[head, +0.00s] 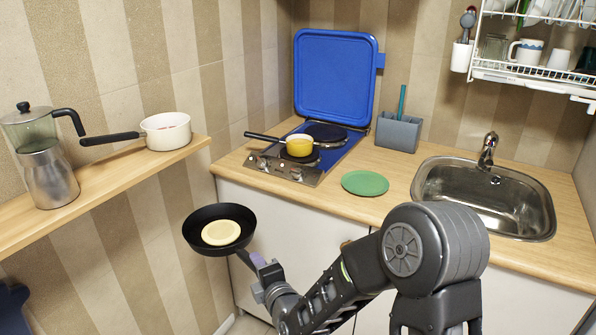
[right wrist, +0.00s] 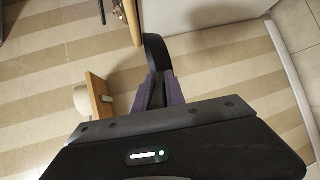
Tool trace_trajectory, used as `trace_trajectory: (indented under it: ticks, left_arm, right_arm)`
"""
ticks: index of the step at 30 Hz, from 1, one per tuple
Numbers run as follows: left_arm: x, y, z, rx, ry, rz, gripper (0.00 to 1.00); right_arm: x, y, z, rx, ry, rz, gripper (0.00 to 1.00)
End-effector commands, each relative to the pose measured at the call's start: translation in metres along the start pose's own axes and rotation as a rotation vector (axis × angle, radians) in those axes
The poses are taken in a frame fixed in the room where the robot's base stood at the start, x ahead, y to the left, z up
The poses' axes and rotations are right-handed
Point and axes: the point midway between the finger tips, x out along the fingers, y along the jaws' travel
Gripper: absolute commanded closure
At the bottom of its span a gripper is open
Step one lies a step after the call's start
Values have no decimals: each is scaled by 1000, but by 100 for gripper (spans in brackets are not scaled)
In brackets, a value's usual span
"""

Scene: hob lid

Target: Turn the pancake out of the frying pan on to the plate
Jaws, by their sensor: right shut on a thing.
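The black frying pan (head: 190,232) is held in the air in front of the counter, about level, with the pale round pancake (head: 221,232) lying in it. My right gripper (head: 257,266) is shut on the pan's handle. In the right wrist view the handle (right wrist: 156,52) runs up from between my right gripper's fingers (right wrist: 152,88); the pan's bowl and the pancake do not show there. The green plate (head: 365,183) lies empty on the counter between the hob and the sink, right of the pan and farther back. My left gripper is not in view.
The hob (head: 285,171) has its blue lid (head: 335,75) raised and a yellow saucepan (head: 299,146) on it. A grey holder (head: 398,134) stands behind the plate, the sink (head: 485,198) to its right. A wooden shelf (head: 100,183) at left bears a moka pot (head: 47,172) and white pan (head: 166,131).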

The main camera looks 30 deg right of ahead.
Motion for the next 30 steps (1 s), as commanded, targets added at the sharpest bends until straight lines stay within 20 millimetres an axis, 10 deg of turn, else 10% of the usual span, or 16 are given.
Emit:
trace_trajectory:
  ticks: [20, 30]
  left_arm:
    - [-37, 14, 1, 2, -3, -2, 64]
    - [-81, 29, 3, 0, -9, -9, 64]
  right_arm:
    - [-3, 34, -10, -15, 15, -4, 100]
    - [15, 81, 23, 6, -116, -7, 100]
